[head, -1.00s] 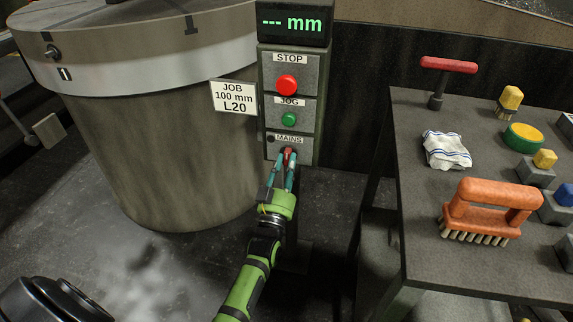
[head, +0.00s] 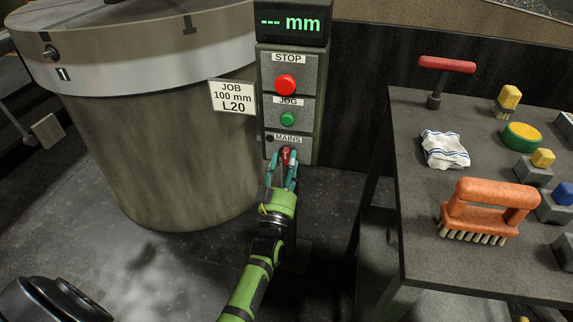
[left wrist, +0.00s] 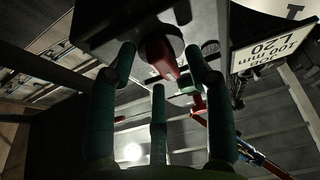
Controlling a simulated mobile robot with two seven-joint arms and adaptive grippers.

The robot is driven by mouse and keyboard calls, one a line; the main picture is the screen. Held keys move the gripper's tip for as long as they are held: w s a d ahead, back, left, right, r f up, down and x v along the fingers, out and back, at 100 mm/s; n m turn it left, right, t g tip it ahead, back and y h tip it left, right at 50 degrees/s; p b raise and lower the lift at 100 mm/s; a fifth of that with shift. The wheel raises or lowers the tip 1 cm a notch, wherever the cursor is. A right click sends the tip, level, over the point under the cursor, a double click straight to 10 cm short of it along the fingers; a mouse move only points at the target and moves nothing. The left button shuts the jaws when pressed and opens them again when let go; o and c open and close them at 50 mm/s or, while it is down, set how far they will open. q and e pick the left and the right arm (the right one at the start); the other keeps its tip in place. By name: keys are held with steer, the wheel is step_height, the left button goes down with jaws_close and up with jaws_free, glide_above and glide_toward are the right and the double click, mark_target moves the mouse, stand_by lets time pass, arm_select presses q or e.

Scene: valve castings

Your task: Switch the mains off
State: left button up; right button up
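The mains switch has a red handle (head: 286,155) low on the grey control post (head: 308,138), under the MAINS label (head: 288,139). The handle leans slightly off upright. My left gripper (head: 282,170) is at the switch, its teal fingers spread on both sides of the handle. In the left wrist view the red handle (left wrist: 160,56) shows between and beyond the open fingertips (left wrist: 163,68), with gaps beside it. The fingers partly hide the switch's lower part in the head view. My right gripper is not in view.
A job card (head: 232,97) hangs left, before a large drum (head: 160,150). A bench (head: 420,220) with brushes and a cloth stands right.

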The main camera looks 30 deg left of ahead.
arm_select(q)
steer(key=v, duration=1.2)
stand_by(0.3)
